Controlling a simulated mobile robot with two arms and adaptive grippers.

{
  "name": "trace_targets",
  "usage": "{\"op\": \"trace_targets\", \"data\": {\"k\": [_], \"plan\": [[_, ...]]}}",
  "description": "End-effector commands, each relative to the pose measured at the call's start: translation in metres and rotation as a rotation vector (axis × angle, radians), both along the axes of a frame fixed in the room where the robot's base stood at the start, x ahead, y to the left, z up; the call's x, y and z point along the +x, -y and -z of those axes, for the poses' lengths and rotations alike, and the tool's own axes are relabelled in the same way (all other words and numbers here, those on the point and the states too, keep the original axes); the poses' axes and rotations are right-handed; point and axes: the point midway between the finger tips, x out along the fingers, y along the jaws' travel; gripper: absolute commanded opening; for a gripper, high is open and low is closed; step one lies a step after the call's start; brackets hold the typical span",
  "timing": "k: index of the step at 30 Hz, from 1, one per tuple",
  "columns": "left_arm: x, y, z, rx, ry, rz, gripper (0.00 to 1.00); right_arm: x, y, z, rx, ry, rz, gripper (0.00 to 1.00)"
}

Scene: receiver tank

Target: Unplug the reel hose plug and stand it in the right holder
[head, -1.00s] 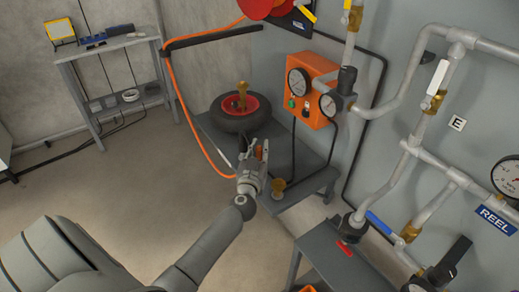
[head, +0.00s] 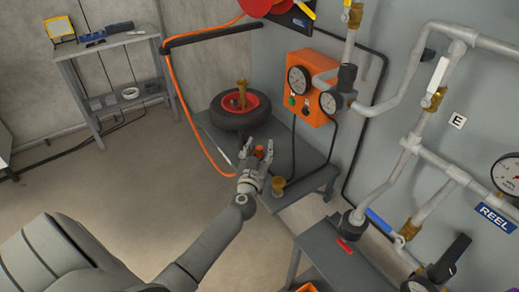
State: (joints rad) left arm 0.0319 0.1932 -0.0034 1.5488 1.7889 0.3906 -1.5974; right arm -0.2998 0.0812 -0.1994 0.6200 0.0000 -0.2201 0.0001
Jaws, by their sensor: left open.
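My left gripper (head: 256,148) is over the low grey bench, with its fingers spread open and pointing away from me. A small orange-red piece (head: 259,152) shows between the fingers; it may be the hose plug, and its lower part is hidden by the gripper. The orange hose (head: 181,110) hangs from the red reel (head: 262,8) and curves down to behind the gripper. A brass cup-like holder (head: 278,187) stands on the bench just right of the gripper. Another brass piece (head: 242,92) stands upright at the tyre's hub. My right gripper is not in view.
The tyre (head: 232,117) with a red rim lies on the far part of the bench (head: 307,160). An orange gauge box (head: 307,85), pipes and valves line the wall at right. A second grey table (head: 335,262) stands at lower right. Floor at left is clear.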

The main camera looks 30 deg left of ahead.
Motion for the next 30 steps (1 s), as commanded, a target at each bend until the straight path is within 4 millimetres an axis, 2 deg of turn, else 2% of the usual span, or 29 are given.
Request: {"op": "trace_targets", "data": {"k": [7, 21, 25, 30], "plan": [[-0.010, 0.005, 0.001, 0.000, -0.002, 0.001, 0.45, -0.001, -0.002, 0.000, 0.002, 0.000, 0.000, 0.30], [-0.091, 0.038, 0.001, 0.000, -0.002, 0.001, 0.45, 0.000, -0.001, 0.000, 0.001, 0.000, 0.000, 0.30], [-0.104, 0.043, 0.001, 0.000, -0.001, 0.001, 0.45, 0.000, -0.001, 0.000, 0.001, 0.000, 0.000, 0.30], [-0.111, 0.046, 0.000, -0.001, 0.000, 0.000, 0.45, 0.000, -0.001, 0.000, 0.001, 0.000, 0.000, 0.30]]}}
